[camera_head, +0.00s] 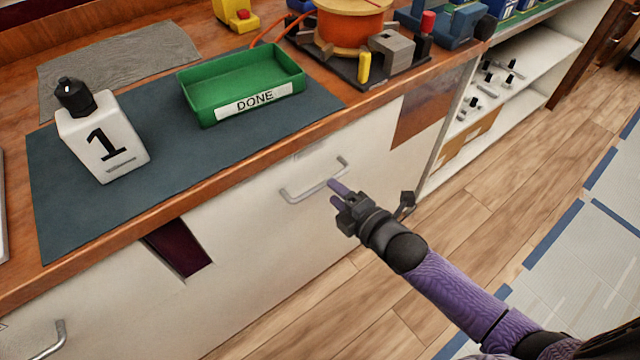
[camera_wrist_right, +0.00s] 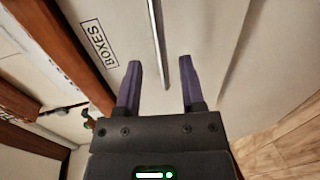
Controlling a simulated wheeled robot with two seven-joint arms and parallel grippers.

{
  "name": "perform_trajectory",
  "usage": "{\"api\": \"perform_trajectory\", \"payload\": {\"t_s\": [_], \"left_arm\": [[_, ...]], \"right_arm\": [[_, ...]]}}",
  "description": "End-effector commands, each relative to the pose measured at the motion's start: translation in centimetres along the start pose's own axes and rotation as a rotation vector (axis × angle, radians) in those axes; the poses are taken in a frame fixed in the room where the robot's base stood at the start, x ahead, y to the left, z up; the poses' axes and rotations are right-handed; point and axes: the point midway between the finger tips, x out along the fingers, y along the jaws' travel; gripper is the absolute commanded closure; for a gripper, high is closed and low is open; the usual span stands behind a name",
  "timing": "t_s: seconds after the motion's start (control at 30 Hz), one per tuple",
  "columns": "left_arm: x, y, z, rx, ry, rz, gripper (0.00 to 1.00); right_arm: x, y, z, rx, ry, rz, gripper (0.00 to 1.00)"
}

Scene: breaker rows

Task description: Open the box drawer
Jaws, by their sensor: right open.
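The box drawer (camera_head: 250,235) is a white front under the wooden counter and looks closed, flush with the cabinet. Its silver bar handle (camera_head: 300,196) shows in the head view. In the right wrist view the handle (camera_wrist_right: 155,30) runs between the two purple fingertips as seen, and a "BOXES" label (camera_wrist_right: 100,43) is on the drawer front to its left. My right gripper (camera_head: 336,193) is open and empty at the handle's right part. I cannot tell whether a finger touches it. It also shows in the wrist view (camera_wrist_right: 160,66). My left gripper is out of view.
On the counter are a green "DONE" tray (camera_head: 240,85), a white block marked 1 (camera_head: 103,140) on a dark mat (camera_head: 70,215), and an orange spool (camera_head: 350,22). Another handle (camera_head: 52,340) is at lower left. Open shelves (camera_head: 520,75) stand at right. The wooden floor (camera_head: 400,270) is clear.

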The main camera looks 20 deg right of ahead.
Motion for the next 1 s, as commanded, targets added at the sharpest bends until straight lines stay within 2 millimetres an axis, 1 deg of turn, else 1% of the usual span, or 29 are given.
{"api": "perform_trajectory", "payload": {"t_s": [0.03, 0.1, 0.2, 0.33, 0.57, 0.6, 0.67, 0.7, 0.77, 0.8, 0.83, 1.0], "left_arm": [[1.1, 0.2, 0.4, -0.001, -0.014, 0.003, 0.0], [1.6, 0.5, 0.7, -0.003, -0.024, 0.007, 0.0], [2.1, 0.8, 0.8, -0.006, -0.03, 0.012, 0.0], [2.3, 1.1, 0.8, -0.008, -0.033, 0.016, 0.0], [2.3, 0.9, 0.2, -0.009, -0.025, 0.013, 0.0], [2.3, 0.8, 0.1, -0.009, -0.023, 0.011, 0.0], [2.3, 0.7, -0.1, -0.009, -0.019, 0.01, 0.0], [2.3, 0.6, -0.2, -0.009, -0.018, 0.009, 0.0], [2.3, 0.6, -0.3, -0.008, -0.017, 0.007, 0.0], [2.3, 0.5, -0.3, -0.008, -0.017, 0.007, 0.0], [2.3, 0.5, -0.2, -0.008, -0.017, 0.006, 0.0], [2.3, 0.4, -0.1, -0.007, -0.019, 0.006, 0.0]], "right_arm": [[1.3, -0.6, 0.0, 0.002, -0.001, 0.001, 0.49], [2.6, -0.5, 0.0, 0.002, 0.0, 0.0, 0.49], [3.8, -0.4, 0.0, 0.001, -0.001, -0.002, 0.49], [4.6, -0.2, 0.0, 0.003, 0.0, 0.0, 0.49], [4.7, 0.0, 0.0, 0.002, -0.001, 0.0, 0.49], [4.7, 0.0, 0.0, 0.002, -0.001, 0.0, 0.51], [4.7, 0.0, 0.0, 0.002, -0.001, 0.0, 0.64], [4.7, 0.0, 0.0, 0.002, -0.001, 0.0, 0.73], [4.7, 0.0, 0.0, 0.002, -0.001, 0.0, 0.85], [4.7, 0.0, 0.0, 0.002, -0.001, 0.0, 0.94], [4.7, 0.0, 0.0, 0.002, -0.001, 0.0, 1.0], [4.7, -0.1, 0.0, 0.002, -0.001, -0.001, 1.0]]}}
